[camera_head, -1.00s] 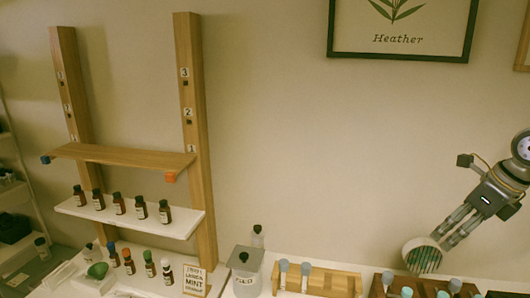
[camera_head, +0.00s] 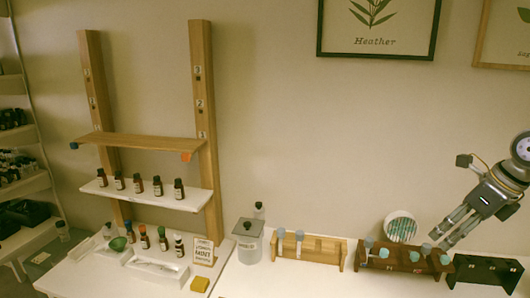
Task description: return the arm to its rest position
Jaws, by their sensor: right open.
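My right gripper (camera_head: 444,240) is at the right of the head view, its arm coming in from the right edge. Its fingers point down and left, over the dark wooden rack at the right. They look apart and nothing shows between them. Whether they touch the rack's contents cannot be told from this view. My left gripper is not in view.
A wooden shelf (camera_head: 140,145) stands above a white shelf (camera_head: 150,198) with several brown bottles. A light wooden rack (camera_head: 320,248), a dark wooden rack (camera_head: 408,262), a black rack (camera_head: 486,271), a metal canister (camera_head: 247,243) and a round striped item (camera_head: 400,230) line the counter.

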